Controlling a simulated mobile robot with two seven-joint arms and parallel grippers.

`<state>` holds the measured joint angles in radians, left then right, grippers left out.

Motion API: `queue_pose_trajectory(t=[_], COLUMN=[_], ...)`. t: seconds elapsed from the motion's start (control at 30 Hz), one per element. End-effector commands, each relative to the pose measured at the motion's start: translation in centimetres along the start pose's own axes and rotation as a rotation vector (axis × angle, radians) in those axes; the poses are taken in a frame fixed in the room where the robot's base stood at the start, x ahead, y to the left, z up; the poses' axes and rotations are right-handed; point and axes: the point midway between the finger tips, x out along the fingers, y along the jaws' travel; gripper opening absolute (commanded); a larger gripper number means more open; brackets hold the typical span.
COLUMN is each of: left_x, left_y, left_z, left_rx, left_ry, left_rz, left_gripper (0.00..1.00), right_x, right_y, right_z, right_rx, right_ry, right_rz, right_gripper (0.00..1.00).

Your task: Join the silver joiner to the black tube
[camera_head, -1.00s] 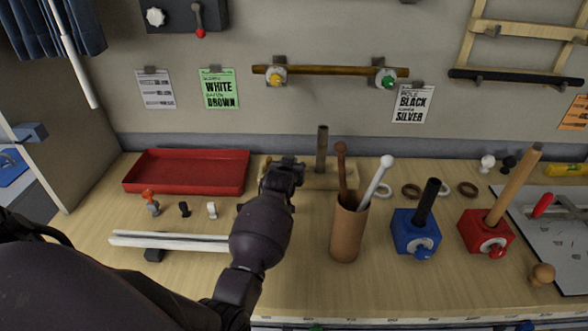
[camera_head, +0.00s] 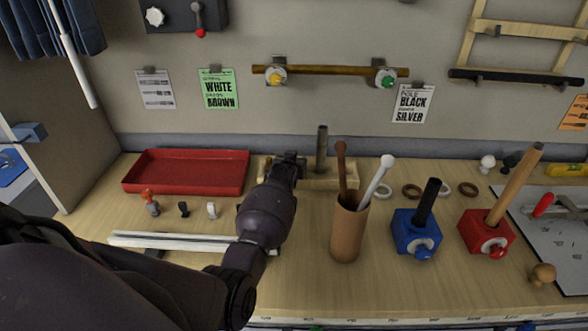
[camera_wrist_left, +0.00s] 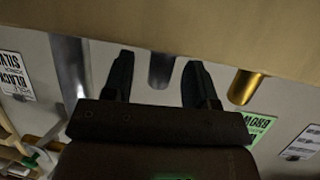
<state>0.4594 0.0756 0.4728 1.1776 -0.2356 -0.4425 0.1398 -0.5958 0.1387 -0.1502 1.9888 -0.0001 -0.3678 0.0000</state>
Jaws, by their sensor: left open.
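The silver joiner (camera_wrist_left: 70,72) stands upright in a wooden rack (camera_head: 330,183) and shows at the left of the left wrist view. In the head view it appears as a dark metallic tube (camera_head: 322,148) just right of my left gripper (camera_head: 290,158). My left gripper is open; in the wrist view its fingers (camera_wrist_left: 158,62) appear on either side of a grey middle joiner (camera_wrist_left: 161,70), apart from the silver one. I cannot tell its depth. The black tube (camera_head: 427,202) stands tilted in a blue block (camera_head: 404,232), well to the right. My right gripper is out of view.
A brass joiner (camera_wrist_left: 245,87) stands at the rack's other end. A brown cup (camera_head: 347,235) with two rods is close right of my left arm. A red tray (camera_head: 185,172) and pale rails (camera_head: 170,241) lie left. A red block (camera_head: 480,230) stands far right.

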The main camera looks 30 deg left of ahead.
Motion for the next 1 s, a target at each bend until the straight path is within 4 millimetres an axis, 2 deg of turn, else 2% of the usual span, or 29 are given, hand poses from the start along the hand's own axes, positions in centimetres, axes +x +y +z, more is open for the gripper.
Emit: queue_pose_trajectory(t=[0.07,0.4,0.77,0.87,1.0], left_x=[0.0,0.0,-0.2,-0.7,-1.8], left_y=[0.0,0.0,0.0,0.0,0.0], left_z=[0.0,0.0,-0.7,-1.8,-4.5], left_rx=[0.000,0.000,0.000,0.000,0.001], left_ry=[0.000,0.000,0.003,0.004,0.007], left_rz=[0.000,0.000,0.000,0.000,0.000], left_gripper=[0.53,0.01,0.00,0.00,0.00], right_x=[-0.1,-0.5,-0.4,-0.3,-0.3], right_y=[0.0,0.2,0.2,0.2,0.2], right_z=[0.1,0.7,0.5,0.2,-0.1], right_rx=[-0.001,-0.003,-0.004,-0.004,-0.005], right_ry=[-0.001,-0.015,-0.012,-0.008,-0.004], right_rz=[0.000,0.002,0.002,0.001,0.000], right_gripper=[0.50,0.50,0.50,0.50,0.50])
